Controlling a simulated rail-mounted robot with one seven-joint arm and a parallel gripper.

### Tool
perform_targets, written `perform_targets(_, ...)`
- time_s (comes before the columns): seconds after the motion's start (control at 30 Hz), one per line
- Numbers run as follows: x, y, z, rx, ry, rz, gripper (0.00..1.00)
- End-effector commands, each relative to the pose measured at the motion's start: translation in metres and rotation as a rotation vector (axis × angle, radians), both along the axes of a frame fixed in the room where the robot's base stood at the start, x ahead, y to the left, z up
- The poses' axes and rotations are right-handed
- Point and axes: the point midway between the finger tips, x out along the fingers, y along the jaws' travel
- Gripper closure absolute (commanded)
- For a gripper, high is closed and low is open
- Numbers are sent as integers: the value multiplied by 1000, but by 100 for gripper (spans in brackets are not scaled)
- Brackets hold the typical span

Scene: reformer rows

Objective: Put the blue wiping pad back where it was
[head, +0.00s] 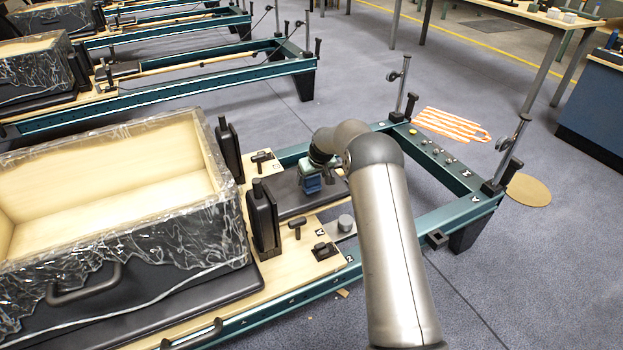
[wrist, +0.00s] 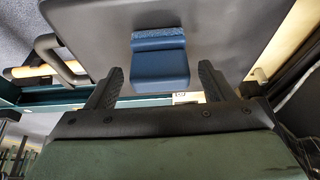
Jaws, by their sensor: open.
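The blue wiping pad (wrist: 160,62) lies on a dark grey flat surface (wrist: 215,30) in the wrist view, ahead of my fingers and roughly centred between them. My gripper (wrist: 168,82) is open, with one dark ribbed finger on each side of the pad's near end. I cannot tell how much height lies between the fingertips and the pad. In the head view the blue pad (head: 311,184) shows at the end of my arm, on the dark board (head: 285,198) within the teal frame. My fingers are mostly hidden there.
A wooden box wrapped in clear film (head: 110,190) stands to the left. Black upright blocks (head: 263,217) stand between it and the board. A grey cylinder (head: 345,223) sits near my arm. The teal frame's end rail (head: 440,160) carries small parts. Orange-striped cloth (head: 450,125) lies on the floor beyond.

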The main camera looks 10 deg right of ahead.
Motion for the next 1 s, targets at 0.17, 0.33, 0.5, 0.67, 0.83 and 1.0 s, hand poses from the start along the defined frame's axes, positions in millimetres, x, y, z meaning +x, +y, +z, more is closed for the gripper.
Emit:
perform_targets(0.17,-15,-5,42,0,-2,0,24)
perform_targets(0.33,-27,-8,71,0,-1,0,24)
perform_targets(0.5,-35,-10,88,1,0,0,24)
perform_targets(0.67,-38,-11,93,1,1,0,24)
perform_targets(0.83,-72,-5,121,-12,38,-8,24)
perform_targets(1.0,-177,4,172,-39,145,-55,24)
